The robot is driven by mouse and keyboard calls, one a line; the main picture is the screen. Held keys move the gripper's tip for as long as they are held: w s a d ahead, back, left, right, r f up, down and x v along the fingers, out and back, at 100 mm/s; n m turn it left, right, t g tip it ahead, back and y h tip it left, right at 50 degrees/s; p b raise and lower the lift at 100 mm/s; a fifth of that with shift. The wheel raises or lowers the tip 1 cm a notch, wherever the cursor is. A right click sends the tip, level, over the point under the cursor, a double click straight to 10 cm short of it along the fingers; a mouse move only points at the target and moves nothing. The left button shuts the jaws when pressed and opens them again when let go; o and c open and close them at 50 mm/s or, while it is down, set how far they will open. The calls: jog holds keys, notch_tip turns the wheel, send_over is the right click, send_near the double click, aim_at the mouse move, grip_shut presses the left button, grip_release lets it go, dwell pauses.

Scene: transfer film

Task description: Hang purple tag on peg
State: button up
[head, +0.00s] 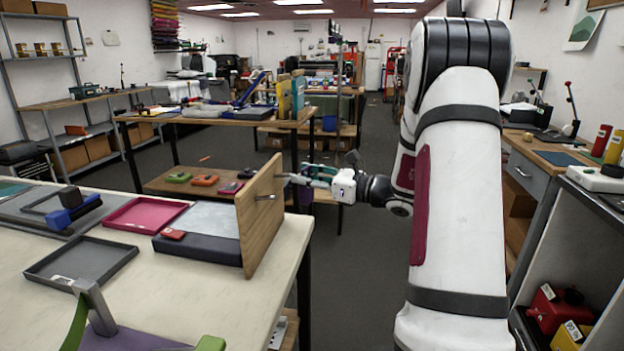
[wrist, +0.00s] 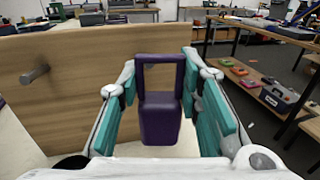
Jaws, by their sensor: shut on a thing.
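The purple tag (wrist: 160,118) is a thick block with a square loop at its top. In the wrist view it is upright between the teal fingers of my gripper (wrist: 165,100), which is shut on it. A wooden board (head: 258,218) stands upright at the table's right edge; it fills the left and middle of the wrist view (wrist: 90,70). A grey peg (wrist: 36,74) sticks out of the board, left of the tag and apart from it. The peg also shows in the head view (head: 266,197). There my gripper (head: 312,176) is right of the board, and the tag is not clearly visible.
The white table (head: 190,305) carries a dark box (head: 200,250) with a small red tag (head: 173,234), a pink tray (head: 140,214) and a grey tray (head: 75,270). A wooden table (head: 225,122) behind has coloured items on its lower shelf.

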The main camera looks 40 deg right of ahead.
aim_at(289, 176)
jog(key=shift+w+a+f+b, duration=0.1)
jog(key=shift+w+a+b, duration=0.25)
jog(key=shift+w+a, duration=0.45)
jog(key=shift+w+a+f+b, duration=0.1)
jog(key=shift+w+a+b, duration=0.2)
jog(key=shift+w+a, duration=0.5)
jog(key=shift+w+a+f+b, duration=0.1)
jog(key=shift+w+f+b, duration=0.2)
jog(key=shift+w, duration=0.2)
jog(key=shift+a, duration=0.1)
jog(key=shift+w+a+f, duration=0.15)
jog(key=shift+a+f, duration=0.15)
jog(key=o, duration=1)
jog(key=shift+o, duration=0.8)
jog(key=shift+w+f, duration=0.15)
jog(key=shift+w, duration=0.1)
jog(key=shift+s+d, duration=0.1)
